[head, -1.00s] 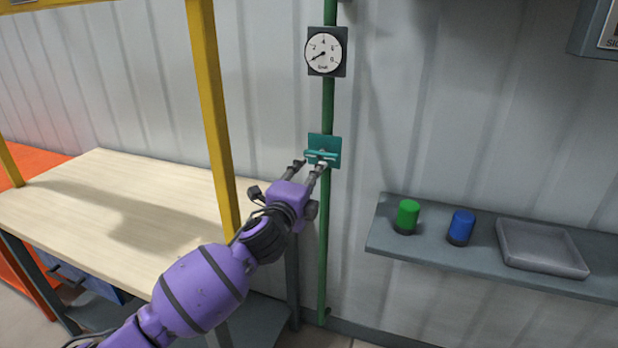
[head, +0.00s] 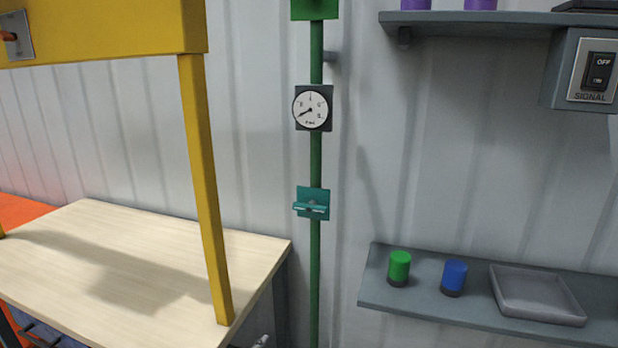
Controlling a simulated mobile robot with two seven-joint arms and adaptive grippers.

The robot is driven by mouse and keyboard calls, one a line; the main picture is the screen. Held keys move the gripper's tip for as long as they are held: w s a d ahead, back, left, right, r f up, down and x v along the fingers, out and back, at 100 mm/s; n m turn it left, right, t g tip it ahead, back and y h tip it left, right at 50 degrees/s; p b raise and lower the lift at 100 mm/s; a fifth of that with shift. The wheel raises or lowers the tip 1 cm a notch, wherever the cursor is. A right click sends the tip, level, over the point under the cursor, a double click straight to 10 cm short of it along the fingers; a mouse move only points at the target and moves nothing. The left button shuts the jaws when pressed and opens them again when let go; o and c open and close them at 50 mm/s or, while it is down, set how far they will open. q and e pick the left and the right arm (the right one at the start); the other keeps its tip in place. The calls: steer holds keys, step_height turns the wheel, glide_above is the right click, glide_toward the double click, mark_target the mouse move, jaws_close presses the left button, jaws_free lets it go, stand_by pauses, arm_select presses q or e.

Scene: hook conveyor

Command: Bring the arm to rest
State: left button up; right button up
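Neither gripper shows clearly in the head view now. A small grey shape at the bottom edge, right of the yellow post, is too little to identify. The teal bracket with a lever (head: 312,204) is on the green pole (head: 315,265), with nothing touching it. The round gauge (head: 310,108) is above it on the same pole, its needle pointing to the lower left.
A wooden-topped bench (head: 110,270) with a yellow frame (head: 205,190) stands at left. On the lower right shelf (head: 420,306) are a green cylinder (head: 399,267), a blue cylinder (head: 455,276) and a grey tray (head: 538,314). A signal switch box (head: 590,75) reads OFF.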

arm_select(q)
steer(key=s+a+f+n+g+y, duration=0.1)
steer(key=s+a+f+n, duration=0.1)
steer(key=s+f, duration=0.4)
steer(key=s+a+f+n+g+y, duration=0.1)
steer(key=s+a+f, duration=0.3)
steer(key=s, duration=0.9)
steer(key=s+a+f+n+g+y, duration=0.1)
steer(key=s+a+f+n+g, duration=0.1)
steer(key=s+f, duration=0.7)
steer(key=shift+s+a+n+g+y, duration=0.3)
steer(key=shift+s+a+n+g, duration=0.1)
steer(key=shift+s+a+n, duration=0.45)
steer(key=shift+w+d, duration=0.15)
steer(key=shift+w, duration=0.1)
